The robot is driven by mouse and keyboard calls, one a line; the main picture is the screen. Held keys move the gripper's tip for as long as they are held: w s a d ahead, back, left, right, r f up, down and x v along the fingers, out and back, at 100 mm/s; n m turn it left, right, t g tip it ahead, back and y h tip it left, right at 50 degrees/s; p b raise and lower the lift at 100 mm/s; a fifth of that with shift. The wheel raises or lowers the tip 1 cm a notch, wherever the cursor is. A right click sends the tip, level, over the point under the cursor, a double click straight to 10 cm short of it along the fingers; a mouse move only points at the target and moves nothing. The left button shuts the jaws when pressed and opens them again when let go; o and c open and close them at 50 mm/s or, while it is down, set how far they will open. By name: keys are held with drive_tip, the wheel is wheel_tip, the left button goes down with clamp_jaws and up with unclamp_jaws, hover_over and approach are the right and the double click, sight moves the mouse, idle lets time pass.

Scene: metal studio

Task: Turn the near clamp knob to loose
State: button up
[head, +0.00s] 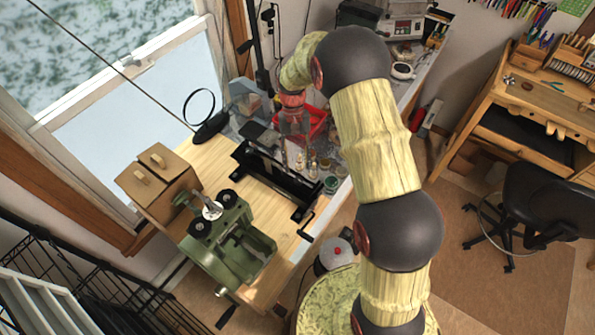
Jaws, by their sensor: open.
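A green machine (240,252) stands on the near end of the wooden bench. Two black round knobs sit on its top, one at the left (200,229) and one farther back (228,197), with a bright metal disc (212,211) between them. I cannot tell which is the near clamp knob, nor whether either is tight or loose. My gripper (296,158) is open, points down, and hangs over the bench beyond the green machine, touching neither knob. Its fingers are small and hard to separate from the clutter behind.
A black frame device (268,182) with a crank handle (306,228) lies beside the green machine. A wooden box (158,184) stands at the left. A red tray (314,124), jars (331,184) and a ring-shaped magnifier (199,106) are farther back. Bare bench wood shows around the machine.

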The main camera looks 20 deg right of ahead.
drive_tip(key=v, duration=0.6)
drive_tip(key=shift+r, duration=0.25)
drive_tip(key=shift+w, duration=0.1)
drive_tip(key=s+a+r+n+t+b, duration=0.1)
drive_tip(key=s+t+b, duration=0.9)
drive_tip(key=s+b, duration=1)
drive_tip(key=s+r+n, duration=0.1)
drive_tip(key=s+r, duration=0.1)
drive_tip(key=s, duration=0.5)
drive_tip(key=shift+s+r+n+h, duration=0.2)
drive_tip(key=shift+s+n+h, duration=0.1)
drive_tip(key=shift+h, duration=0.1)
drive_tip(key=shift+w+r, duration=0.1)
idle(0.7)
